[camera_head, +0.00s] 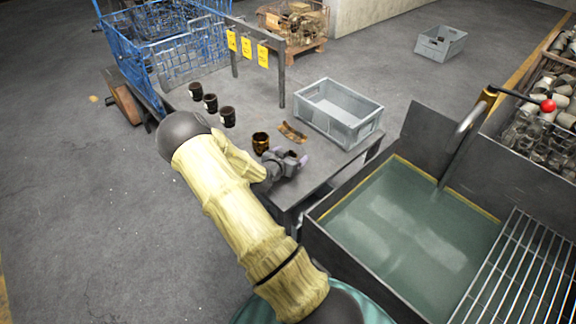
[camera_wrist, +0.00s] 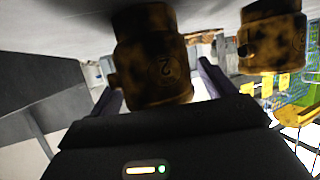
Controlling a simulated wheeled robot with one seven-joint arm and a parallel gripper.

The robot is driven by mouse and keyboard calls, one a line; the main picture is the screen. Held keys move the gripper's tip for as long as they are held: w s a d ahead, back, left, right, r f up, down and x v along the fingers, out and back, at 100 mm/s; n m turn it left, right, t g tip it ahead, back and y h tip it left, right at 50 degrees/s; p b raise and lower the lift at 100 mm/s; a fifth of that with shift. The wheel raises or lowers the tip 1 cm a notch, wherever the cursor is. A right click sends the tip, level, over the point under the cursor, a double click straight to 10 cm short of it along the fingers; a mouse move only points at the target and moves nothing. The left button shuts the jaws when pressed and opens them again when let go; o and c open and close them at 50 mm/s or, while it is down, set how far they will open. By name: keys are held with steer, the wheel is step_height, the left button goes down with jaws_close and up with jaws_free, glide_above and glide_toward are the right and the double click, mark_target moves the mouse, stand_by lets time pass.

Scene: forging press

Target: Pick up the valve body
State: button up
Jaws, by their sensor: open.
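In the wrist view, which shows the scene upside down, a brown-and-yellow mottled valve body (camera_wrist: 152,62) marked with a "2" stands between the two fingers of my gripper (camera_wrist: 157,82). The fingers are open on either side of it; whether they touch it I cannot tell. A second similar body (camera_wrist: 272,42) stands to its right in that view. In the head view my gripper (camera_head: 291,158) is low over the near end of the grey table (camera_head: 325,178). A brass-and-dark body (camera_head: 260,143) stands just left of it. My gripper partly hides what is between its fingers.
Three dark bodies (camera_head: 210,103) stand in a row farther left on the table. A curved brown piece (camera_head: 292,132) and a grey crate (camera_head: 340,112) lie behind my gripper. A tag rack (camera_head: 257,45) stands at the back; a liquid-filled tank (camera_head: 400,235) is at right.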

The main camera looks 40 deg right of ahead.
steer(key=c, duration=1.3)
steer(key=shift+c, duration=0.2)
steer(key=shift+r, duration=0.15)
step_height(320, 180, up, 10)
steer(key=shift+b, duration=0.35)
